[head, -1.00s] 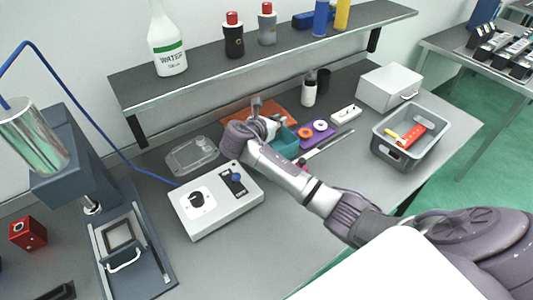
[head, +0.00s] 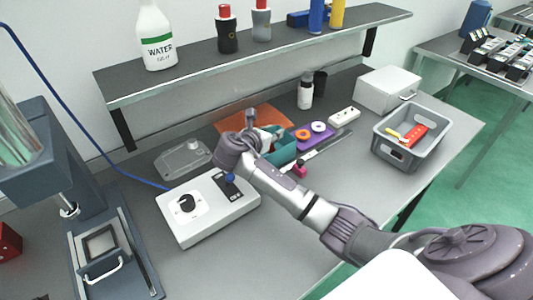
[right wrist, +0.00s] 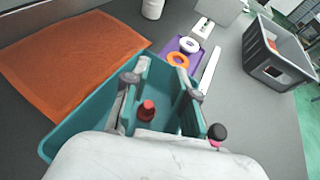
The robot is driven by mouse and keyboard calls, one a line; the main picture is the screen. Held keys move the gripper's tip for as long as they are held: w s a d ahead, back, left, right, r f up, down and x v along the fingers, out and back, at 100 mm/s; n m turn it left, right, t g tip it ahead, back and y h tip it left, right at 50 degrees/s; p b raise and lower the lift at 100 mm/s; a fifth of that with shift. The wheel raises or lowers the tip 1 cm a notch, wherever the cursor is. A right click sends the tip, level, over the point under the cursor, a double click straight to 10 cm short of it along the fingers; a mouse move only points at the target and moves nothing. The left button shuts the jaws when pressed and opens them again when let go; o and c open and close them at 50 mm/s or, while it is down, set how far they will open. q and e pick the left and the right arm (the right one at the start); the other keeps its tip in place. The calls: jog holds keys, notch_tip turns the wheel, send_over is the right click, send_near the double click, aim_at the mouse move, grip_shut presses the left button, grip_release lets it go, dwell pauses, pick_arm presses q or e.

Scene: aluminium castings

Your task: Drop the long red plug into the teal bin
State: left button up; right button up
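The teal bin (head: 284,152) stands on the bench, partly behind my right gripper in the head view. It also shows in the right wrist view (right wrist: 75,137). A red plug (right wrist: 147,111) shows inside the bin in the right wrist view, below and between my right fingers; its lower part is hard to make out. My right gripper (right wrist: 157,82) is over the bin with its fingers wide apart, touching nothing that I can see. In the head view my right gripper (head: 256,128) hides part of the bin. My left gripper is out of view.
An orange mat (right wrist: 75,60) lies beside the bin. A purple holder with rings (head: 312,136) and a dark-topped pink knob (right wrist: 217,134) are close by. A grey crate (head: 408,150) stands right, a white control box (head: 205,208) left. The shelf (head: 270,50) overhangs the back.

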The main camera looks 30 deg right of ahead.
jog(key=shift+o, duration=0.5)
jog(key=shift+s+a, duration=0.1)
jog(key=shift+a, duration=0.15)
jog(key=v, duration=1.1)
jog(key=shift+a+r, duration=0.15)
jog(key=shift+a, duration=0.05)
jog(key=shift+s, duration=0.15)
